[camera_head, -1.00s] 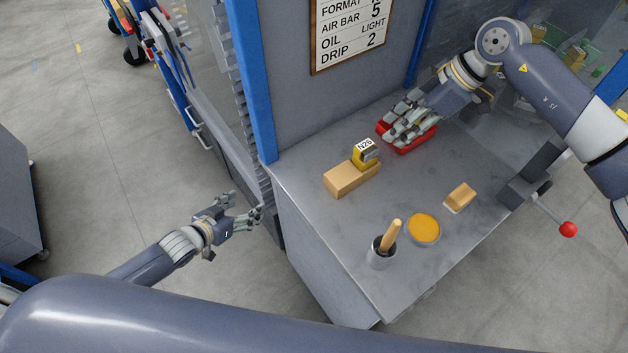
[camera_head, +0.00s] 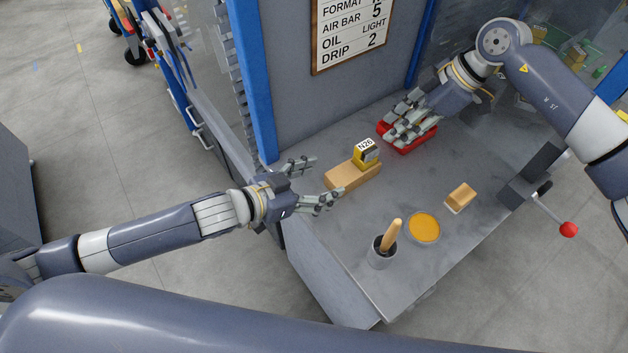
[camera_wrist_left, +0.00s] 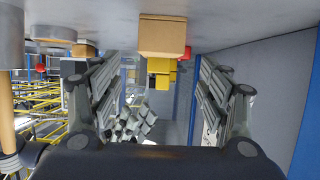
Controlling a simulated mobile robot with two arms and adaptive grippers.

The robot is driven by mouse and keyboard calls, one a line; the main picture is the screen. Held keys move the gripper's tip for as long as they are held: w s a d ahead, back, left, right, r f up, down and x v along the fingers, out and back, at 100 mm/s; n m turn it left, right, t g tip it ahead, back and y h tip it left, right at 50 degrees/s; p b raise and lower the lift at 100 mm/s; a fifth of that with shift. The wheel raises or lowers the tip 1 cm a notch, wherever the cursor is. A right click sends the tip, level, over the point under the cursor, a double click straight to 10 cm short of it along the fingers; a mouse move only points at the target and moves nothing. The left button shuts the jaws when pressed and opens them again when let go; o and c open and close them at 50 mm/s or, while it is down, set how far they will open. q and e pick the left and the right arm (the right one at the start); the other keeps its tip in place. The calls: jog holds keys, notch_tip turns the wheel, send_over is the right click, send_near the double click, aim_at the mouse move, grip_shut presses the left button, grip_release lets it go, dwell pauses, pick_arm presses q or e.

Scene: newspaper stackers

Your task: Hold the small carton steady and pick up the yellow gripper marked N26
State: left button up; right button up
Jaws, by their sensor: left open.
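The small carton (camera_head: 340,179) is a tan box lying on the metal bench top. The yellow gripper marked N26 (camera_head: 366,155) sits upright at the carton's far right end, its white label facing up. In the left wrist view, which looks upside down, the carton (camera_wrist_left: 162,35) lies ahead between the fingers, with yellow parts (camera_wrist_left: 160,72) at it. My left gripper (camera_head: 324,180) is open and empty, its fingertips just left of the carton. My right gripper (camera_head: 400,138) is over a red tray (camera_head: 428,139); its fingers hide whether it holds anything.
A pot with a wooden handle (camera_head: 382,256), an orange-filled round tin (camera_head: 423,228) and a tan block (camera_head: 461,196) stand toward the front. A lever with a red knob (camera_head: 568,229) is at the right edge. A sign (camera_head: 350,32) hangs on the back panel. The bench middle is clear.

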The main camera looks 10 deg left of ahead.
aim_at(345, 174)
pick_arm(q)
jog(key=x, duration=1)
jog(key=shift+a, duration=0.1)
jog(key=shift+c, duration=0.6)
jog(key=c, duration=1)
